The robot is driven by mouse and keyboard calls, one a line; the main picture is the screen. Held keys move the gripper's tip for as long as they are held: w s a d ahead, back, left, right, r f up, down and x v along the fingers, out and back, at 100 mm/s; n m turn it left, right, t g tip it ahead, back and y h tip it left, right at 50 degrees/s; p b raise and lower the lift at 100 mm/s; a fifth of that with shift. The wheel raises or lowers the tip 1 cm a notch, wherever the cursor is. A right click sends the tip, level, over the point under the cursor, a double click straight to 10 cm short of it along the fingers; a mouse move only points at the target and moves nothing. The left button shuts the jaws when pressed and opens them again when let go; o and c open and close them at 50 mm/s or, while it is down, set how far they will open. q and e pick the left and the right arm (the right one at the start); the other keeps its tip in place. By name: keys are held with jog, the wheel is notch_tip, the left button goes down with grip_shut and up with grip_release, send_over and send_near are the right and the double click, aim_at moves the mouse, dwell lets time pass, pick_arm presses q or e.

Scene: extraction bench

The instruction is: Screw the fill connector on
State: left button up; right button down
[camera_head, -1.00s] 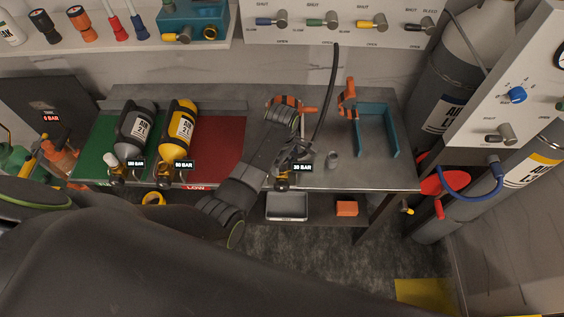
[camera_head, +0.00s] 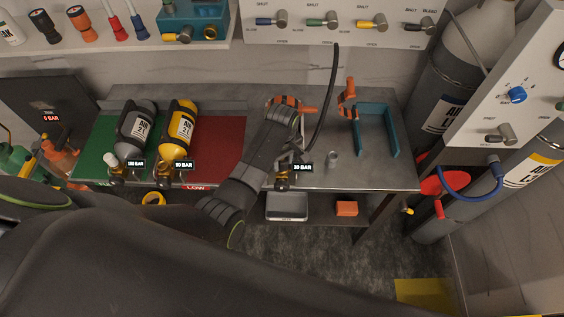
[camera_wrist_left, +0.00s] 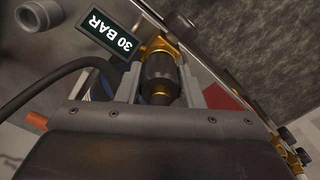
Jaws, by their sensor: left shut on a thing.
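My left gripper (camera_wrist_left: 158,92) is shut on the fill connector (camera_wrist_left: 160,68), a dark collar with brass parts, in the left wrist view. The connector meets a brass valve (camera_wrist_left: 156,44) in line; whether the thread is engaged cannot be seen. A black hose (camera_wrist_left: 60,76) curves in from the left. In the head view my left gripper (camera_head: 288,160) is over the valve at the bench's front edge, beside the 30 BAR tag (camera_head: 303,168). My arm hides most of the cylinder there. The hose (camera_head: 328,100) comes down from above. My right gripper is out of view.
A grey cylinder (camera_head: 137,126) and a yellow cylinder (camera_head: 182,128) lie on green and red mats to the left. An orange clamp (camera_head: 347,98) and a teal bracket (camera_head: 391,135) stand to the right. A small grey fitting (camera_head: 332,158) stands on the bench.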

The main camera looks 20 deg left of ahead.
pick_arm(q)
jog(key=m, duration=0.5)
jog(key=shift+m, duration=0.3)
jog(key=m, duration=0.6)
jog(key=shift+m, duration=0.3)
jog(key=m, duration=1)
jog(key=shift+m, duration=0.4)
jog(key=o, duration=1.1)
